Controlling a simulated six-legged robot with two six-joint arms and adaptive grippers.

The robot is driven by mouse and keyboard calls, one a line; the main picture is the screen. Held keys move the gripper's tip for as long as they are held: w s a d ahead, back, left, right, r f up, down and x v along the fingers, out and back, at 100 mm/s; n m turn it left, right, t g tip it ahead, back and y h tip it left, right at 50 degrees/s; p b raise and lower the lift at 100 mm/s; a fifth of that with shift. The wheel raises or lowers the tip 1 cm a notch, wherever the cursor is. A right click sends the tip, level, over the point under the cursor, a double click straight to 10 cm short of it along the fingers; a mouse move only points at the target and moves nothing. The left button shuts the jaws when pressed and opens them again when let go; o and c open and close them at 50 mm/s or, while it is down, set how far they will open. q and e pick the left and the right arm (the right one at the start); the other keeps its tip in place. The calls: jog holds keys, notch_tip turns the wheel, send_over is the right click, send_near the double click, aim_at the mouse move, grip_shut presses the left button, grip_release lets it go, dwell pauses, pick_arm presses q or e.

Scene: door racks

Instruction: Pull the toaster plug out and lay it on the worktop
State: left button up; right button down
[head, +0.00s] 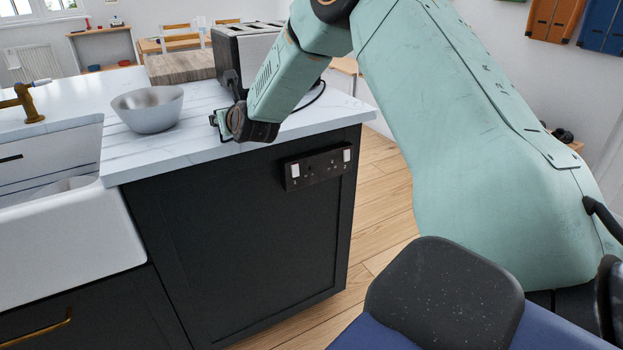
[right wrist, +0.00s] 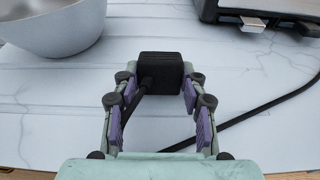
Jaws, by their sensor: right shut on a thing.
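My right gripper (head: 222,122) is low over the white worktop (head: 75,88), near its front edge. In the right wrist view its two fingers (right wrist: 157,102) are shut on the black plug (right wrist: 161,68), one on each side. The plug's cord (right wrist: 250,113) runs under the fingers and off to the right over the worktop. I cannot tell whether the plug touches the worktop. The toaster (head: 232,48) stands behind my gripper. The double wall socket (head: 319,167) on the dark cabinet side has no plug in it. My left gripper is not in view.
A metal bowl (head: 148,109) stands on the worktop to the left of my gripper. The sink (head: 60,220) and brass tap (head: 24,100) are at the left. The worktop between bowl and gripper is clear.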

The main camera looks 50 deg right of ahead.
jog(key=c, duration=0.7)
grip_release()
jog(key=shift+o, duration=0.2)
jog(key=v, duration=1.2)
